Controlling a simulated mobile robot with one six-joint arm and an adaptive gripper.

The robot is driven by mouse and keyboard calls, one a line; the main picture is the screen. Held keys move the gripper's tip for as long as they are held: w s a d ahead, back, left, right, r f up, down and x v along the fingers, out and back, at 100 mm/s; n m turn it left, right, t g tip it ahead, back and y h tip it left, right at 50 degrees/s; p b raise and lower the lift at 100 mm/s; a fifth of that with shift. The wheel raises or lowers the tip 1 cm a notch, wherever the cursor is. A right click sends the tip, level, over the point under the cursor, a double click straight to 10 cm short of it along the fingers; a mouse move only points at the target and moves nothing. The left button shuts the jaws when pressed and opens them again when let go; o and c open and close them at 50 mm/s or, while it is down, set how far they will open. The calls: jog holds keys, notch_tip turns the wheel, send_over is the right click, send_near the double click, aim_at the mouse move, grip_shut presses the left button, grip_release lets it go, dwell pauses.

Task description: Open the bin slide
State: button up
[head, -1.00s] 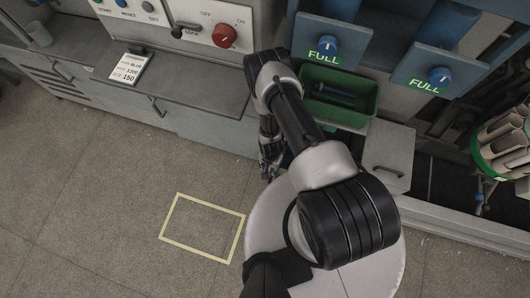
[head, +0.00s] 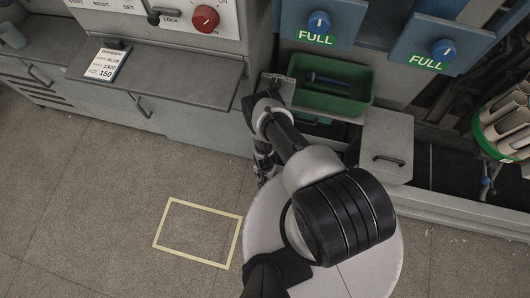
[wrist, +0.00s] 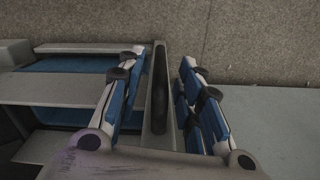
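In the wrist view, my gripper (wrist: 160,92) is open, with blue-padded fingers on either side of a long black bar handle (wrist: 160,88). The handle is on a narrow grey front panel (wrist: 151,125). Gaps show between the fingers and the handle, so it is not clamped. Behind the panel, to the left, is a blue-lined space between grey walls (wrist: 75,75). I cannot tell for certain whether this is the bin slide. In the head view, my arm hides most of the gripper and this handle. A green bin (head: 300,101) holding a dark blue object stands just beyond the arm.
A grey box with a black handle (head: 387,135) is right of my arm. A round rack (head: 505,125) stands far right. Open floor (head: 90,200) with a yellow outline (head: 160,230) lies left.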

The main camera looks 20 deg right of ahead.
jog(key=shift+f, duration=0.65)
jog(key=shift+c, duration=0.5)
jog(key=c, duration=0.7)
jog(key=shift+s, duration=0.15)
